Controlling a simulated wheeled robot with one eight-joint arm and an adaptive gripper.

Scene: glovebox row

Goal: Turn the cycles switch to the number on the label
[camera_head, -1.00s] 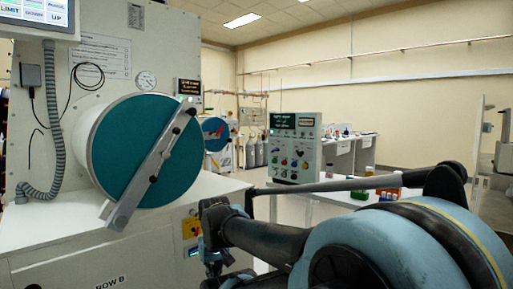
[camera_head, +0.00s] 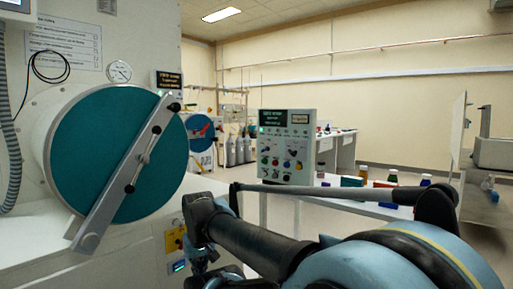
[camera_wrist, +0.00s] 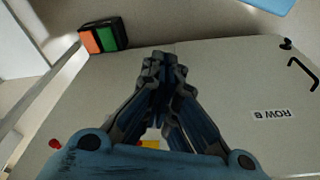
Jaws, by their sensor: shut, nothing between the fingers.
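A grey control panel (camera_head: 286,147) with a dark display and several coloured knobs and buttons stands beyond my arm, right of the picture's middle. I cannot tell which knob is the cycles switch. My gripper (camera_wrist: 162,62) is shut and empty in the wrist view, over a pale cabinet face marked ROW B. The panel does not show in the wrist view.
A large teal round door (camera_head: 85,150) with a metal bar is close on the left. A bench with several coloured-capped bottles (camera_head: 363,173) is behind my arm. An orange and green box (camera_wrist: 104,36) and a black handle (camera_wrist: 303,72) show in the wrist view. Floor shows between cabinet and bench.

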